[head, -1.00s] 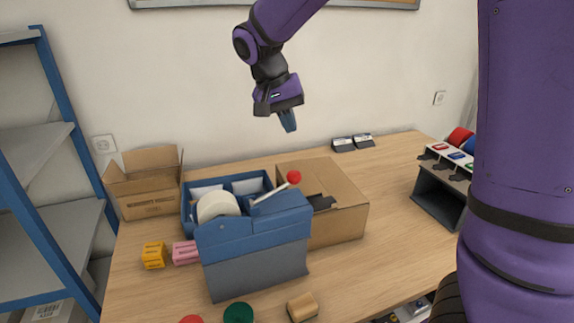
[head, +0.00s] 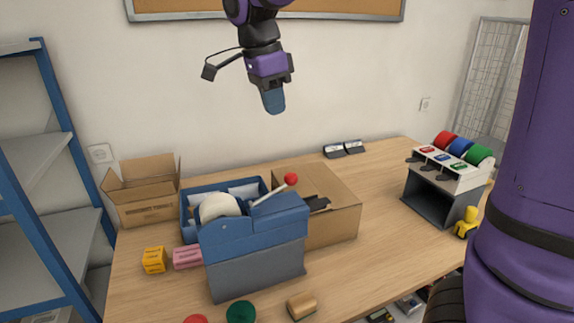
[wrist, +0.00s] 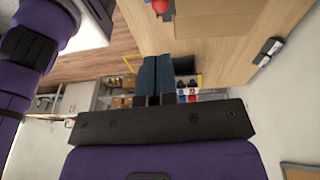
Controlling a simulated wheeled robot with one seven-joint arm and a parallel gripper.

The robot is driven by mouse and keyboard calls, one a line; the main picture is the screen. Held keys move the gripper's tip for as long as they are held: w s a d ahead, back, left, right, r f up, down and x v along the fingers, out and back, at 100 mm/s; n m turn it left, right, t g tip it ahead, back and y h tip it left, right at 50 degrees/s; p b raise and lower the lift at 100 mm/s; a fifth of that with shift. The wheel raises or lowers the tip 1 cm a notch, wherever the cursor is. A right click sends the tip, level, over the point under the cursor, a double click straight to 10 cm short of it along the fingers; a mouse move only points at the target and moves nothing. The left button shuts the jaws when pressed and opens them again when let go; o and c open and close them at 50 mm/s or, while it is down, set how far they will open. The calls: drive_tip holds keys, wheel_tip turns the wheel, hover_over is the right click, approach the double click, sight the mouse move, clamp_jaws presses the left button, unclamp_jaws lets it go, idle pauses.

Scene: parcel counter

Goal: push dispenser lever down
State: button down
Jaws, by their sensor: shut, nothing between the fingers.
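The dispenser (head: 254,262) is a blue and grey box near the front left of the table. Its lever (head: 266,196) is a pale rod that slants up to the right and ends in a red ball (head: 290,179). The red ball also shows at the top edge of the wrist view (wrist: 160,6). My gripper (head: 274,102) has blue fingers that point down. It is shut and empty, well above the table and the lever, in front of the wall. It is apart from the lever. In the wrist view the two fingers (wrist: 156,76) lie together.
An open cardboard box (head: 150,205) stands at the back left. A second cardboard box (head: 335,222) stands right of the dispenser. A blue tray (head: 187,212) is behind it. A rack with coloured rolls (head: 436,195) stands at the right. The table between is clear.

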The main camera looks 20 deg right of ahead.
sight(292, 173)
drive_tip(key=d+f, duration=0.1)
drive_tip(key=f, duration=0.8)
drive_tip(key=d+f, duration=0.1)
drive_tip(key=f, duration=0.3)
drive_tip(key=shift+s+d+f, duration=0.25)
drive_tip(key=shift+d+f, duration=0.1)
drive_tip(key=shift+f, duration=0.05)
drive_tip(key=shift+d, duration=0.1)
drive_tip(key=shift+d+f+y, duration=0.35)
drive_tip(key=shift+f+y, duration=0.05)
drive_tip(key=shift+d+f+y, duration=0.15)
drive_tip(key=shift+d+f, duration=0.2)
drive_tip(key=shift+f, duration=0.25)
drive_tip(key=shift+d+f+y, duration=0.15)
drive_tip(key=shift+d+f, duration=0.2)
drive_tip(key=shift+f, duration=0.25)
drive_tip(key=shift+s+d+f, duration=0.15)
drive_tip(key=shift+f, duration=0.2)
